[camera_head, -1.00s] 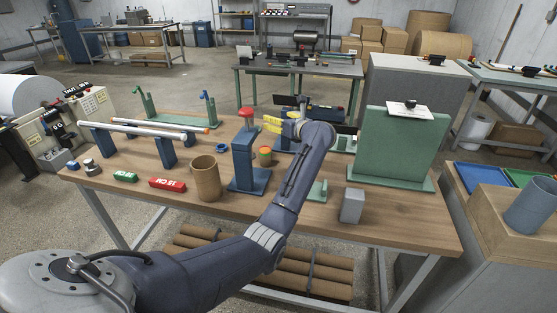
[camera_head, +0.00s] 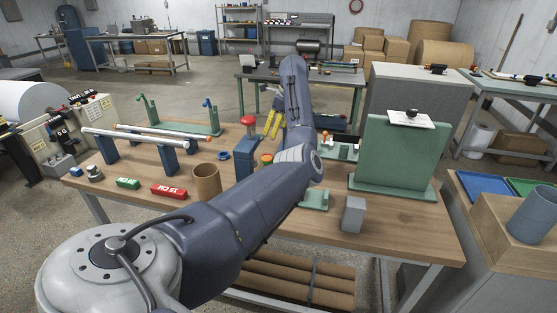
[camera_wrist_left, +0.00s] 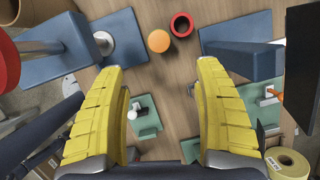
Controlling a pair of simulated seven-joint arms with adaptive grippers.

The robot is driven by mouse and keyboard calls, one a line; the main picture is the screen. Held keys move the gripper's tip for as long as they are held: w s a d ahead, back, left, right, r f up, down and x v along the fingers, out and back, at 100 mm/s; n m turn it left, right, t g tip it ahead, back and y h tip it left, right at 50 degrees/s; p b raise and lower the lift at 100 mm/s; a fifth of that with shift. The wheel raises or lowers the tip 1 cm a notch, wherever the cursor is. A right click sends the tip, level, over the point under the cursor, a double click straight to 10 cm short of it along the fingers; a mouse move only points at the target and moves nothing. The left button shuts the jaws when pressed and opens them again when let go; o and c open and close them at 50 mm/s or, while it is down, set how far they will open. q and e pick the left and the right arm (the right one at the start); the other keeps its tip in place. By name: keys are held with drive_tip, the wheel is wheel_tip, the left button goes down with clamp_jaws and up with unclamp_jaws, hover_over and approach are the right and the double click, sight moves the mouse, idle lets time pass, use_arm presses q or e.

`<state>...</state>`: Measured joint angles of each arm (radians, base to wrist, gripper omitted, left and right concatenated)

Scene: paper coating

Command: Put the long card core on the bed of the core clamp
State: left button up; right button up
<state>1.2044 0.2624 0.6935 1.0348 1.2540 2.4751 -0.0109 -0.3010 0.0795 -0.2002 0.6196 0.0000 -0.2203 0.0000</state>
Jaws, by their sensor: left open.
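My left gripper (camera_head: 272,123) is open and empty above the middle of the table. Its yellow fingers (camera_wrist_left: 160,110) are spread apart in the left wrist view, pointing down at the tabletop. A brown card tube (camera_head: 206,181) stands upright near the table's front edge; I cannot tell if it is the long core. A blue stand with a red knob (camera_head: 248,121), possibly the core clamp, is just left of my arm, which hides part of it. In the left wrist view a red ring (camera_wrist_left: 182,24) and an orange disc (camera_wrist_left: 158,41) lie ahead of the fingers. My right gripper is out of view.
White and silver rollers (camera_head: 135,136) lie across blue supports at the left. A green upright panel (camera_head: 398,152) stands at the right, with a grey block (camera_head: 353,214) in front. Red (camera_head: 169,191) and green (camera_head: 128,183) labelled blocks lie at the front left.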

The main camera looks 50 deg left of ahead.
sight(268, 158)
use_arm(q)
drive_tip(key=x, duration=1.1)
drive_tip(key=d+x, duration=0.1)
drive_tip(key=x, duration=0.5)
drive_tip(key=shift+w+a+f, duration=0.1)
drive_tip(key=shift+f, duration=0.35)
drive_tip(key=shift+c, duration=0.4)
drive_tip(key=c, duration=1.4)
